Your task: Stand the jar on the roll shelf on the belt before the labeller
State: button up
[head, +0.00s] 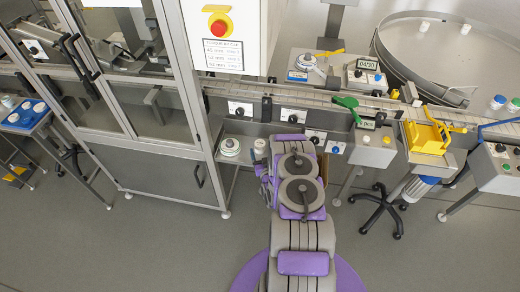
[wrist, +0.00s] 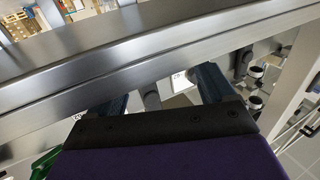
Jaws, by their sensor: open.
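A small jar with a white top (head: 260,146) appears to stand on the low roll shelf (head: 239,168), beside a white and green roll (head: 230,147). My arm reaches forward just right of the jar and hides part of the shelf. My gripper (wrist: 163,92) is open in the wrist view, its two dark fingers apart under a metal rail (wrist: 130,45). No jar can be made out between them. In the head view the fingers are hidden behind my arm. The belt (head: 300,97) runs above the shelf toward the glazed machine at left; I cannot tell whether that is the labeller.
A green lever (head: 346,102) sits over the belt's front edge. A round turntable (head: 385,55) stands at the back right. The floor at left front is clear.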

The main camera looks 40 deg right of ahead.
aim_at(261, 148)
jog(key=shift+b+x, duration=0.7)
jog(key=shift+x, duration=2.05)
jog(key=shift+s+r, duration=0.1)
jog(key=shift+r, duration=0.05)
jog(key=c, duration=1.2)
